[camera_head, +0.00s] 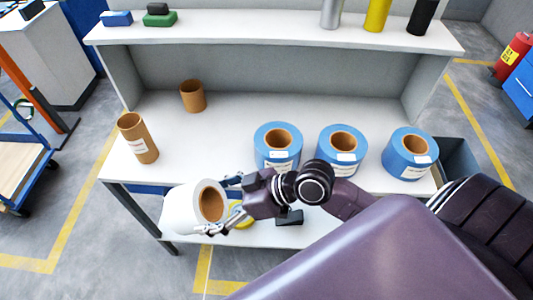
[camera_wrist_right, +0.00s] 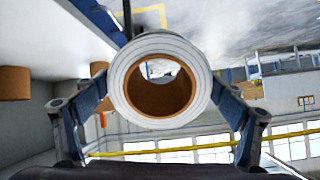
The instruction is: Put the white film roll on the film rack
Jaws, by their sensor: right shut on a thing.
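The white film roll (camera_head: 182,210) has a brown cardboard core and is in my right gripper (camera_head: 216,204), in front of the workbench's front left part. The roll lies roughly sideways, its open core end facing my wrist. In the right wrist view the roll (camera_wrist_right: 117,88) shows end-on between the two blue-padded fingers (camera_wrist_right: 160,105) of my right gripper, which is shut on it. I cannot identify a film rack in either view. My left gripper is not in view.
The white workbench (camera_head: 225,120) holds blue-wrapped coils (camera_head: 279,166) on the right, a brown tube (camera_head: 137,140) and a short brown core (camera_head: 192,98). Silver, yellow (camera_head: 377,14) and black cylinders stand on the upper shelf (camera_head: 260,32). The bench's middle left is clear. A cart (camera_head: 22,175) stands at far left.

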